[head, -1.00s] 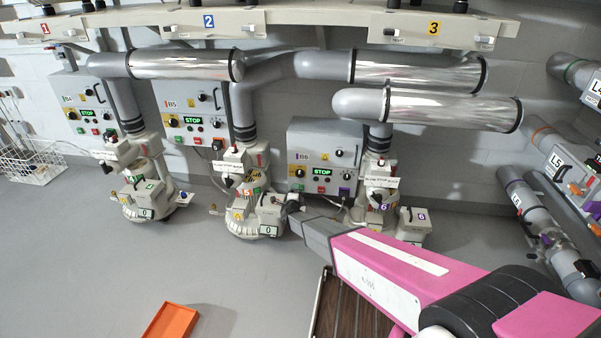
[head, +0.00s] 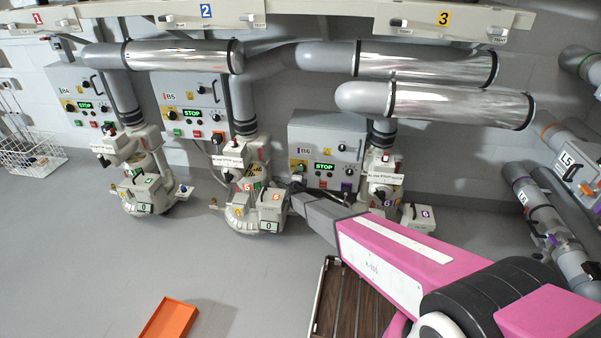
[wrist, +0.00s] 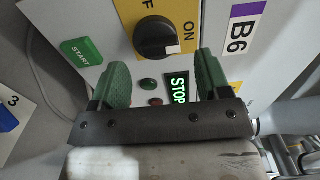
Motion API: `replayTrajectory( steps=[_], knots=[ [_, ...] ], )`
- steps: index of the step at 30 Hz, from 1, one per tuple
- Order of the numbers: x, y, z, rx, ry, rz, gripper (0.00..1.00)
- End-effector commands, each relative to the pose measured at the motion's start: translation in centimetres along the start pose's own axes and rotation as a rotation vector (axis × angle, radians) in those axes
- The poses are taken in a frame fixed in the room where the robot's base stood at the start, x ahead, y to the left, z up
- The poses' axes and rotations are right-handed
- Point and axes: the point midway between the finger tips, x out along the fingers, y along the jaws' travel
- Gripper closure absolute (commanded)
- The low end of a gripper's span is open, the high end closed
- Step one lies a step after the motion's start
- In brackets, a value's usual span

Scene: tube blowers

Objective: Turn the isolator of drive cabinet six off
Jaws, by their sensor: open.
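Drive cabinet B6 (head: 345,137) is the grey box on the wall at centre right, with a lit green STOP display. Its isolator (wrist: 157,38) is a black rotary knob on a yellow plate (wrist: 188,12); ON is readable beside it and the other word is cut off. A white mark shows on the knob's lower right edge. My gripper (wrist: 163,84) is open and empty, its two green fingers pointing toward the panel. The knob appears above and between the fingertips, apart from them. In the head view, my gripper is small beside the cabinet's lower left.
A green START button (wrist: 82,51) lies left of the knob in the wrist view. Cabinet B5 (head: 190,100) stands to the left, and blower valves (head: 250,195) stand below. Large pipes (head: 440,103) run above B6. An orange tray (head: 168,320) lies on open floor.

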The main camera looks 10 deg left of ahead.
Motion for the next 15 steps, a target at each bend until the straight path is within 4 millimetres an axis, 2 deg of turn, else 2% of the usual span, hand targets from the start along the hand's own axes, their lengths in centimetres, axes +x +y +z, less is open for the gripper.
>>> replayTrajectory(
  steps=[1, 6, 15],
  knots=[
    [1.2, 0.1, 0.1, 0.000, 0.001, -0.001, 0.30],
    [3.0, 0.0, 0.1, 0.000, 0.000, -0.001, 0.30],
    [3.3, 0.0, 0.0, 0.000, 0.000, 0.000, 0.30]
  ],
)
